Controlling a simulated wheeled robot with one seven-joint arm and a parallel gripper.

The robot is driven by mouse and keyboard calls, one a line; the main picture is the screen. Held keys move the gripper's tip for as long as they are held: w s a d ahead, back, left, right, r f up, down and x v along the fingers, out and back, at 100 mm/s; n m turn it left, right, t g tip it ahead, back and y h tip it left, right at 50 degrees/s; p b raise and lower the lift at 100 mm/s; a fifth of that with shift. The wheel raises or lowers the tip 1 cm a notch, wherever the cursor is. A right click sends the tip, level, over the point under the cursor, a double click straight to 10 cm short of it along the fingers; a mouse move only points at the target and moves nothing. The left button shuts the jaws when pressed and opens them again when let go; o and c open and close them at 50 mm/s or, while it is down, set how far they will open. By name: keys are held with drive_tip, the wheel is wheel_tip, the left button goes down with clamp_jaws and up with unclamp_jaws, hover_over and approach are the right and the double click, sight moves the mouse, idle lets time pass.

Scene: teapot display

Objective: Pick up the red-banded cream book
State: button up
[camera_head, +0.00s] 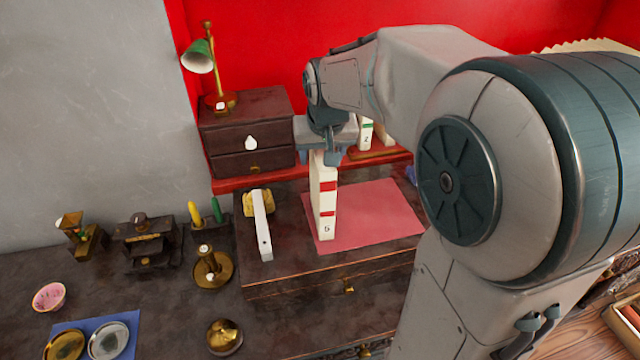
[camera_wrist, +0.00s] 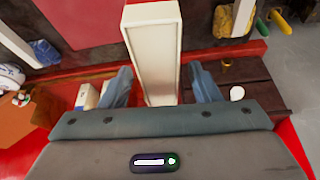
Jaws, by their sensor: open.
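The red-banded cream book (camera_head: 324,200) stands upright on the dark chest, at the left edge of a pink-red mat. It has red bands and a "5" low on its spine. My gripper (camera_head: 320,157) is above it, pointing down, with its fingers near the book's upper end. In the wrist view the book (camera_wrist: 155,45) runs up the middle, and my gripper (camera_wrist: 162,88) has one blue-grey finger on each side of it. The jaws are open, with a visible gap on the right. Whether the left finger touches the book, I cannot tell.
A green-banded cream book (camera_head: 366,134) stands behind, on the red shelf. A small dark drawer box (camera_head: 248,130) with a green lamp (camera_head: 198,58) is left of my gripper. A white bar (camera_head: 262,228) and a yellow object (camera_head: 250,204) lie left of the book. The mat (camera_head: 375,220) is mostly clear.

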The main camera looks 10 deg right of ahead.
drive_tip(key=shift+x, duration=0.85)
drive_tip(key=shift+f, duration=0.25)
drive_tip(key=shift+w+r, duration=0.1)
clamp_jaws()
